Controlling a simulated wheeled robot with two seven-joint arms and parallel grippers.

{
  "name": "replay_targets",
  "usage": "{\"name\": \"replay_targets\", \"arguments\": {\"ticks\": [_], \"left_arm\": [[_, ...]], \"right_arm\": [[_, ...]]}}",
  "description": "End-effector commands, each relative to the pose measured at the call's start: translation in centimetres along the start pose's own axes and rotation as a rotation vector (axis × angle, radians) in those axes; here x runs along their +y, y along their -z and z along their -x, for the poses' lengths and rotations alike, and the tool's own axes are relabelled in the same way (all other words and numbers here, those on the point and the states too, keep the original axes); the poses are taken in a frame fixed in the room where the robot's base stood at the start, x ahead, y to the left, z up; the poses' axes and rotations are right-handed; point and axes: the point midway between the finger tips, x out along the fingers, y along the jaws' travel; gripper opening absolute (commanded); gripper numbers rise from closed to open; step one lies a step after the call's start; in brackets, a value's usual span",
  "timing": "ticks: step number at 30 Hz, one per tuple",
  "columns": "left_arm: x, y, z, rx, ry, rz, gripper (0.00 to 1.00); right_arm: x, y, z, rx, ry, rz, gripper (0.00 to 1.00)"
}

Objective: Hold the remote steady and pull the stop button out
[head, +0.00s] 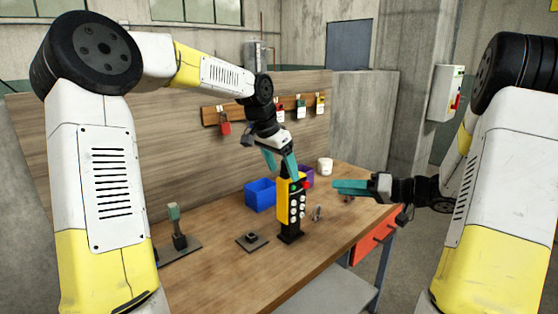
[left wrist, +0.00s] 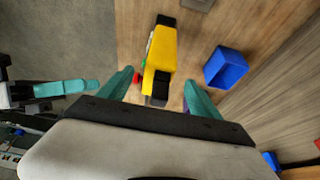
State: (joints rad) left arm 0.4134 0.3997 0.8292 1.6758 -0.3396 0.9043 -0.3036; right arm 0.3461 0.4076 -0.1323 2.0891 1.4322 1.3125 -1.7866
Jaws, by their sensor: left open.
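The remote (head: 292,208) is a tall yellow and black box with pale round buttons, upright on the workbench. Its yellow body (left wrist: 161,48) also shows in the left wrist view.
A blue bin (head: 260,194) and a purple container (head: 306,178) stand behind the remote, with a white mug (head: 325,166) farther back. A dark plate with a knob (head: 252,241) and a lever on a base (head: 179,240) are to the left.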

Motion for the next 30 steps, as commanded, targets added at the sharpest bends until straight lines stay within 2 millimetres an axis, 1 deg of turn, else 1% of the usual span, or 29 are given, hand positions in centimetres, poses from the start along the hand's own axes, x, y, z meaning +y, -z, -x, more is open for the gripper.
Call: {"name": "replay_targets", "arguments": {"ticks": [1, 3, 7, 12, 19, 23, 24, 26, 27, 29, 30], "left_arm": [[0.1, -0.1, -0.9, -0.003, -0.004, -0.002, 0.73], [0.2, 0.0, -1.9, -0.002, -0.003, -0.003, 0.73], [0.1, 0.0, -3.2, -0.001, -0.002, -0.002, 0.73], [0.1, 0.0, -4.0, -0.001, -0.001, 0.000, 0.73], [0.1, 0.0, -4.0, -0.001, 0.000, 0.000, 0.73], [0.1, 0.0, -4.0, -0.001, 0.000, 0.000, 0.47], [0.1, 0.0, -4.0, -0.001, 0.000, 0.000, 0.39], [0.1, 0.0, -4.0, -0.001, 0.000, 0.000, 0.28], [0.1, 0.0, -4.0, -0.001, 0.000, 0.000, 0.20], [0.1, 0.0, -4.0, -0.001, 0.000, 0.000, 0.08], [0.1, 0.0, -4.0, -0.001, 0.000, 0.000, 0.00]], "right_arm": [[0.0, 0.0, 0.0, 0.000, 0.000, 0.000, 0.36], [0.0, 0.0, 0.0, 0.000, 0.000, 0.000, 0.36], [0.0, 0.0, 0.0, 0.000, 0.000, 0.000, 0.36], [0.0, 0.0, 0.0, 0.000, 0.000, 0.000, 0.36], [0.0, 0.0, 0.0, 0.000, 0.000, 0.000, 0.36], [0.0, 0.0, 0.0, 0.000, 0.000, 0.000, 0.36], [0.0, 0.0, 0.0, 0.000, 0.000, 0.000, 0.36], [0.0, 0.0, 0.0, 0.000, 0.000, 0.000, 0.36], [0.0, 0.0, 0.0, 0.000, 0.000, 0.000, 0.36], [0.0, 0.0, 0.0, 0.000, 0.000, 0.000, 0.36], [0.0, 0.0, 0.0, 0.000, 0.000, 0.000, 0.36]]}}
